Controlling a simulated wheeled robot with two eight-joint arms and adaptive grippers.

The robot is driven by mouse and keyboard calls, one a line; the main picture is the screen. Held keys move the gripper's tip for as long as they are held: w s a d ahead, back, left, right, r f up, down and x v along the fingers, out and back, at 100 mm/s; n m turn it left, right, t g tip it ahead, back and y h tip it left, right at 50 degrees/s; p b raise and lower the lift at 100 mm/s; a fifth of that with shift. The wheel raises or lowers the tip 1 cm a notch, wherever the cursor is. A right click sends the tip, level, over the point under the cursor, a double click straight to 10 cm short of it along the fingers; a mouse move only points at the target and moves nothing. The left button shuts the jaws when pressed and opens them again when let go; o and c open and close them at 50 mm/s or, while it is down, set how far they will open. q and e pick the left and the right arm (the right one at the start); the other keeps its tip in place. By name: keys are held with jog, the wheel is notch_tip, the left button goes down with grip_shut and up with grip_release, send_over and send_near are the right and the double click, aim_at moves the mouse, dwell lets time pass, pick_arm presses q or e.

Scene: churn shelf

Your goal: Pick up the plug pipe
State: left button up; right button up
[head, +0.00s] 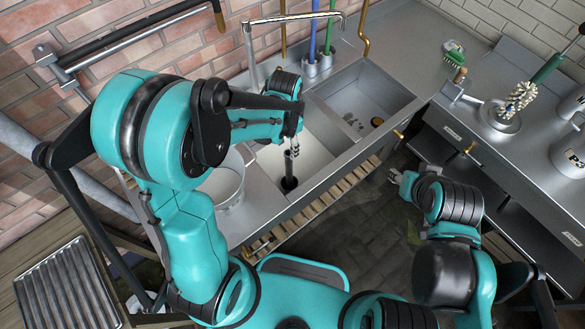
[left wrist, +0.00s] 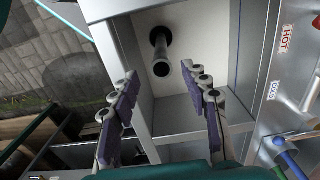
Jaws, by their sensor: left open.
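The plug pipe (head: 289,172) is a dark upright tube standing in the left sink basin. In the left wrist view the plug pipe (left wrist: 161,68) rises from the basin floor, its open end toward the camera. My left gripper (head: 293,138) is above the basin, over the pipe. In the left wrist view my left gripper (left wrist: 165,78) has its fingers spread apart, with the pipe's end showing between and beyond the tips; they do not appear to touch it. My right gripper (head: 398,179) is right of the sink, away from the pipe; its finger opening is unclear.
Basin walls and the divider (head: 318,122) stand close around the pipe. A faucet (head: 290,18) arches behind the left arm. A metal pot (head: 226,188) stands left of the basin. A counter (head: 480,140) holds brushes at right.

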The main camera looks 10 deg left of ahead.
aim_at(288, 152)
pick_arm(q)
jog(key=f+b, duration=0.4)
jog(key=f, duration=0.1)
jog(key=shift+w+f+b, duration=0.15)
jog(key=shift+w+b, duration=0.2)
jog(key=shift+f+b, duration=0.6)
jog(key=shift+b, duration=0.1)
notch_tip(288, 152, down, 8)
jog(key=b, duration=0.3)
jog(key=shift+d, duration=0.15)
jog(key=shift+r, duration=0.1)
grip_shut()
